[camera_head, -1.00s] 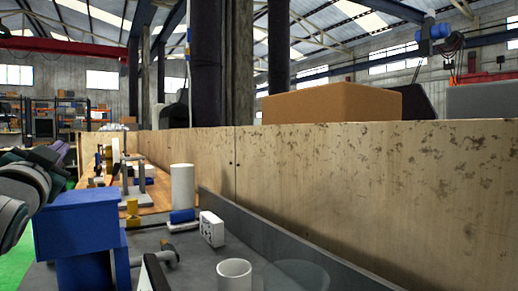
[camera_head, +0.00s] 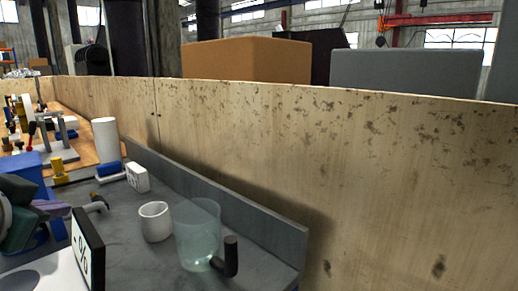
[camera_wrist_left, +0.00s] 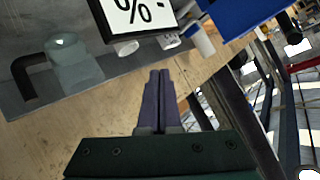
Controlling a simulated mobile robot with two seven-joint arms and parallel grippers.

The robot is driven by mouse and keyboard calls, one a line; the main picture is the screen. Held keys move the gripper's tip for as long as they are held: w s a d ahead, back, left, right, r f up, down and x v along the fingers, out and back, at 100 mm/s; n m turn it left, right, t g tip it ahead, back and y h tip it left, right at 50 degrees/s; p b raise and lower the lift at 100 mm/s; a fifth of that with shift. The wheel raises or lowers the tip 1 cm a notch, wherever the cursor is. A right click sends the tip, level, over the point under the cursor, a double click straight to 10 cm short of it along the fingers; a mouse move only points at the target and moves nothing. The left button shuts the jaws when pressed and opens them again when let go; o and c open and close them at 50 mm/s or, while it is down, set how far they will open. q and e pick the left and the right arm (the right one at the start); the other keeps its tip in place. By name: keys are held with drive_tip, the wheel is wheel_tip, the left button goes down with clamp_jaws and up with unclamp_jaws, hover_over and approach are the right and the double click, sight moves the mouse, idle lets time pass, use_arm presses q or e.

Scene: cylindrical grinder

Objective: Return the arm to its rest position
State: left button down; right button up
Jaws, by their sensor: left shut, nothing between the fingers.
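My left gripper (camera_head: 55,209) is at the left edge of the head view, above the grey bench (camera_head: 125,240). It is in front of the blue box (camera_head: 25,163) and behind the black-framed sign with a percent mark (camera_head: 88,255). In the left wrist view its two purple fingers (camera_wrist_left: 158,78) are together with nothing between them. My right gripper is in neither view.
A white cup (camera_head: 154,222), a clear beaker (camera_head: 197,240) and a black bent piece (camera_head: 231,257) stand on the bench. A hammer (camera_head: 98,201), white box (camera_head: 138,177) and white cylinder (camera_head: 106,140) are farther back. A wooden wall (camera_head: 260,150) runs behind.

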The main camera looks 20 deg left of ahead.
use_arm(q)
drive_tip(key=s+d+m+g+h+p, duration=0.3)
drive_tip(key=s+d+g+h+p, duration=0.5)
drive_tip(key=s+d, duration=1.1)
drive_tip(key=w+d+r+t+y+p, duration=0.1)
drive_tip(key=w+r+p, duration=0.2)
drive_tip(key=r+p, duration=3.2)
drive_tip(key=shift+r, duration=0.15)
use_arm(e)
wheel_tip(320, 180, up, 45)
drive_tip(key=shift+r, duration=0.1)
